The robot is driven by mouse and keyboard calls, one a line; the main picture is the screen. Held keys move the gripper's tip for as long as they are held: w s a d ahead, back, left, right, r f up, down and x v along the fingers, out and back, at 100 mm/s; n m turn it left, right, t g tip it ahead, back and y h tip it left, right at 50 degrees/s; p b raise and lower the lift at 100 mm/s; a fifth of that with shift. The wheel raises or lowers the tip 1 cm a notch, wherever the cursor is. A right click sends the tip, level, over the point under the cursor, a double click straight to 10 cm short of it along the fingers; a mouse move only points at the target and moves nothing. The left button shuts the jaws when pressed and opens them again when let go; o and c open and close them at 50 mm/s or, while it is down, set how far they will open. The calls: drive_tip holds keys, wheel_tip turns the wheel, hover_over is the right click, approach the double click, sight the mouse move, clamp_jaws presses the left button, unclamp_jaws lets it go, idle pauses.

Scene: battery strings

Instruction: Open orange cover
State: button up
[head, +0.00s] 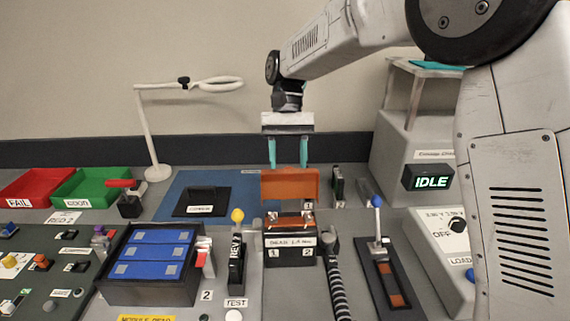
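The orange cover (290,184) stands upright at the back of a small black box (290,257). Two coppery terminals (308,222) show on the box's top, with tags 1 and 2 beside them. My gripper (288,164) points down right above the cover. Its two teal fingers are spread apart with nothing visible between them. The fingertips meet the cover's top edge in the picture; I cannot tell whether they touch it or reach behind it.
A black module tray with blue cells (152,252) and a yellow-knobbed lever (237,245) stand left. A blue-knobbed lever (377,215) and a black ribbed hose (337,280) stand right. A white lamp (155,140) and red (35,187) and green bins (92,187) are behind left.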

drive_tip(key=v, duration=0.7)
drive_tip(key=shift+d+r, duration=0.1)
drive_tip(key=s+d+r+t, duration=0.4)
drive_tip(key=s+d, duration=1)
drive_tip(key=s, duration=0.3)
drive_tip(key=s+d+f+t, duration=0.2)
drive_tip(key=s+d+f, duration=0.1)
drive_tip(key=s, duration=0.4)
drive_tip(key=s+d+f+t, duration=0.2)
drive_tip(key=s+d+f, duration=0.2)
drive_tip(key=s+f, duration=0.2)
drive_tip(key=s, duration=0.2)
drive_tip(key=shift+s+d, duration=0.25)
